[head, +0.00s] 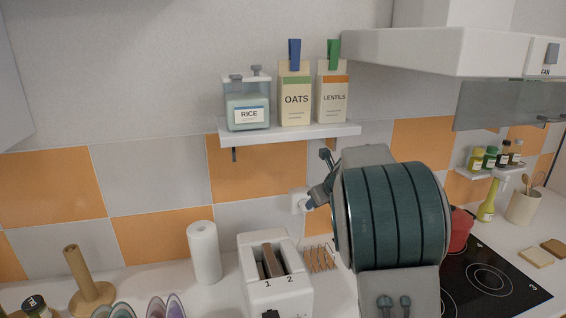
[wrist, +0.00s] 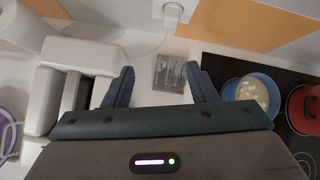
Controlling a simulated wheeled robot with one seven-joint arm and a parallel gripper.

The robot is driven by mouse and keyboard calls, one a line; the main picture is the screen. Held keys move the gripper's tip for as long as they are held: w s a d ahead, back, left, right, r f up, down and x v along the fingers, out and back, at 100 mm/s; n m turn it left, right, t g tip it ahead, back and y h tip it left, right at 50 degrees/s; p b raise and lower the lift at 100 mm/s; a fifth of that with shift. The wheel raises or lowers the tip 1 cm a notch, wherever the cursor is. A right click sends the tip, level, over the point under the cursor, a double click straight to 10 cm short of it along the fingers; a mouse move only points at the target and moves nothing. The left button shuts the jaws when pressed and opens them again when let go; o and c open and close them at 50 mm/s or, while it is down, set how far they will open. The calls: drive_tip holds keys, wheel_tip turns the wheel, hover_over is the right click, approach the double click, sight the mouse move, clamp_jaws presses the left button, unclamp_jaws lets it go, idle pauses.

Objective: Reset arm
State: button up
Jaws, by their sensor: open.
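My gripper (wrist: 162,78) is open, with its two dark teal fingers spread apart in the wrist view. Nothing is held between the fingers. In the head view my gripper (head: 321,180) shows partly from the side, in front of the tiled wall and below the shelf. My raised arm hides much of the counter and the wall behind it. A small wire rack (wrist: 170,73) lies on the counter beyond the finger gap in the wrist view.
A white toaster (head: 275,290) stands left of my arm, near a paper towel roll (head: 204,252). A shelf (head: 290,133) holds a rice jar, oats and lentils. In the wrist view, a blue pot (wrist: 236,88) and a red pot (wrist: 300,107) stand on the hob at right.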

drive_tip(key=s+f+n+g+h+b, duration=0.1)
drive_tip(key=s+f+n+g, duration=0.1)
drive_tip(key=s+n, duration=1.3)
drive_tip(key=s+a+f+n+g+h+b, duration=0.1)
drive_tip(key=s+f+n+g+b, duration=0.1)
drive_tip(key=s+n, duration=1.3)
drive_tip(key=shift+s+f+n, duration=0.4)
drive_tip(key=shift+s+f, duration=0.25)
drive_tip(key=shift+s, duration=3.9)
drive_tip(key=shift+a, duration=0.1)
